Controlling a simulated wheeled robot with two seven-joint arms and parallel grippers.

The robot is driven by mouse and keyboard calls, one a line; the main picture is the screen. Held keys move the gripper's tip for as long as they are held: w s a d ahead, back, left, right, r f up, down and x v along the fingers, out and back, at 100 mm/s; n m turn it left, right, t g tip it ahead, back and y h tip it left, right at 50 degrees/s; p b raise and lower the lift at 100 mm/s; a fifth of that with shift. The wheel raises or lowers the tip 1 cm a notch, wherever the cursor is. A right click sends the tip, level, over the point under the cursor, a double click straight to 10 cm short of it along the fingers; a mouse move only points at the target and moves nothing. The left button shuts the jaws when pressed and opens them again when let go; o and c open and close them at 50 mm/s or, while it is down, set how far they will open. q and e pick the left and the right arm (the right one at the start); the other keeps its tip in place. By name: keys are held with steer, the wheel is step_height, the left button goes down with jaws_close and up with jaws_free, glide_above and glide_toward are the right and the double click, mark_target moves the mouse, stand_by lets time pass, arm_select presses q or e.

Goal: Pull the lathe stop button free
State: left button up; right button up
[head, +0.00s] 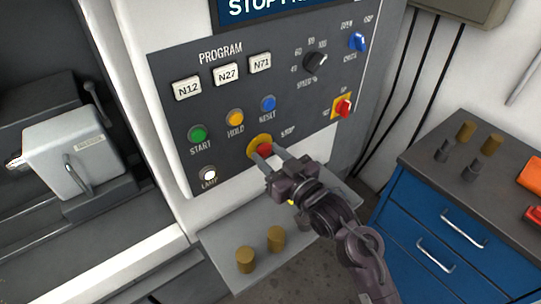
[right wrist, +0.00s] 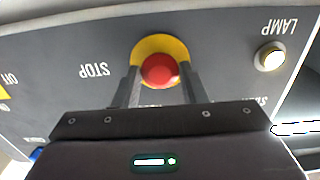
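The lathe stop button is a red mushroom head (head: 265,150) on a yellow round plate, low on the dark control panel (head: 222,128), beside the word STOP. It also shows in the right wrist view as a red dome (right wrist: 160,70) in front of its yellow plate (right wrist: 160,44). My right gripper (head: 267,153) reaches up to it from below right. Its two fingers are apart, one on each side of the red head. I cannot tell whether the fingers touch the button. My left gripper is in neither view.
Nearby on the panel are the lit lamp (head: 208,175), the yellow HOLD button (head: 235,117) and the blue RESET button (head: 268,103). A grey shelf (head: 222,245) with brass cylinders (head: 276,238) lies below. A blue drawer cabinet (head: 440,225) stands at the right.

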jaws_close()
steer(key=shift+s+d+p, duration=0.2)
steer(key=shift+s+p, duration=0.05)
steer(key=shift+p, duration=0.05)
steer(key=shift+s+d, duration=0.1)
steer(key=shift+s, duration=0.05)
steer(key=o, duration=0.7)
jaws_free()
steer(key=shift+s+d+f, duration=0.15)
steer(key=shift+s+d, duration=0.1)
steer(key=shift+s, duration=0.05)
steer(key=b+v, duration=0.3)
steer(key=v, duration=0.4)
